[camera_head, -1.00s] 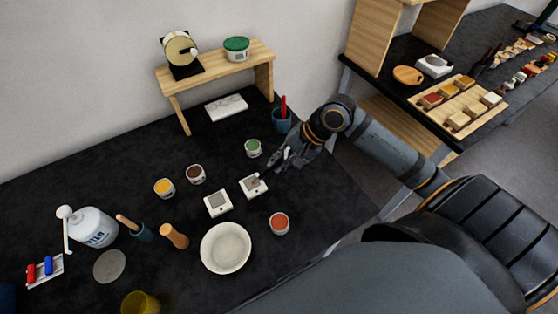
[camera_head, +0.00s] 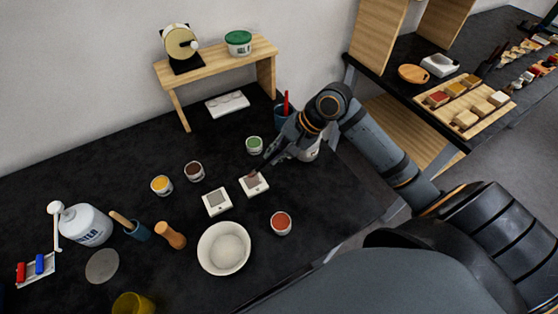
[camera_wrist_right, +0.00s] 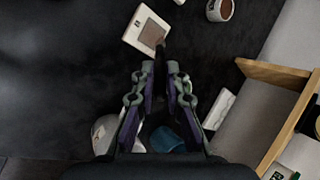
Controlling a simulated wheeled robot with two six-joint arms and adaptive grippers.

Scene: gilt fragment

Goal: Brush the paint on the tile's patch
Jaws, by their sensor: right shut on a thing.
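Two small white tiles lie on the black table. The right tile (camera_head: 262,191) bears a brownish patch (camera_head: 252,180); it also shows in the wrist view (camera_wrist_right: 133,38). The left tile (camera_head: 212,210) has a grey patch. My right gripper (camera_head: 272,155) is shut on a thin dark brush (camera_wrist_right: 160,50), over the table just behind and right of the right tile. The brush points down at the tile, its tip at the patch's edge in the wrist view; whether it touches is unclear. Most of the handle is hidden between the fingers. My left gripper is out of view.
Open paint pots stand around: yellow (camera_head: 161,185), brown (camera_head: 194,171), green (camera_head: 254,145) and red (camera_head: 281,223). A white bowl (camera_head: 223,248) is in front. A blue cup (camera_wrist_right: 166,140) and a pale container (camera_head: 306,151) stand close beneath my right wrist. A wooden shelf (camera_head: 215,62) is behind.

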